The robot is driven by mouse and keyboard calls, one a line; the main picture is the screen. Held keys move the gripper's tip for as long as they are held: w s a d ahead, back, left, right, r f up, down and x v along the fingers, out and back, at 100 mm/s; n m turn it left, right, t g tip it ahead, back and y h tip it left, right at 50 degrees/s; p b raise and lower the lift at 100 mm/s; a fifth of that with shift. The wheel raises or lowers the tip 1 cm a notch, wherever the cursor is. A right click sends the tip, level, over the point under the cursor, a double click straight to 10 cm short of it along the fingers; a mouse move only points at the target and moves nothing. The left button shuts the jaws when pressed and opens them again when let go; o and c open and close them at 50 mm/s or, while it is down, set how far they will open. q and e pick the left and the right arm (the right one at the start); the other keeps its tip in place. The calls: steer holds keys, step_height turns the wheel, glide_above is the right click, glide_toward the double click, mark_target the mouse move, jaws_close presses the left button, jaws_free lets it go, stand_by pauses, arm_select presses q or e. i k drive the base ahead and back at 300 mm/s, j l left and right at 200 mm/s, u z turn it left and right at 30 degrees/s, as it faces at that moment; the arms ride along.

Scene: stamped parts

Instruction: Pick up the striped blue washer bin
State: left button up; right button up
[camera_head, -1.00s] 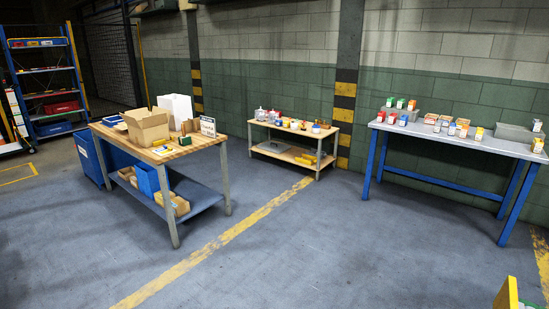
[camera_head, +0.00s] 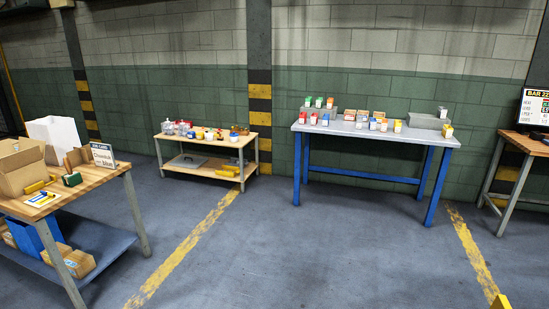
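No bin can be made out for certain as the striped blue washer bin. Small coloured bins stand in rows on the grey table with blue legs (camera_head: 285,127) against the back wall. A small blue-and-white bin (camera_head: 326,120) is near its left front, but it is too small to tell whether it has stripes. Red, green, orange, yellow and white ones stand near it. A larger blue bin (camera_head: 27,237) sits on the lower shelf of the left workbench. Neither of my grippers shows in this view.
The wooden-topped workbench (camera_head: 112,168) at left holds cardboard boxes and a sign. A low wooden table (camera_head: 215,141) holds jars and small items. A bench with a screen (camera_head: 535,106) is at right. The middle floor is clear.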

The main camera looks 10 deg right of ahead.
mark_target(373, 122)
steer(key=i+l+z, duration=0.15)
steer(key=i+z, duration=0.3)
steer(key=i, duration=0.15)
steer(key=i+j+z, duration=0.1)
steer(key=i+z, duration=0.3)
steer(key=i, duration=0.15)
steer(key=i+z, duration=0.1)
steer(key=i, duration=0.7)
steer(key=i+z, duration=0.15)
steer(key=i, duration=0.7)
steer(key=i+j+z, duration=0.1)
steer(key=i, duration=0.7)
steer(key=j, duration=0.1)
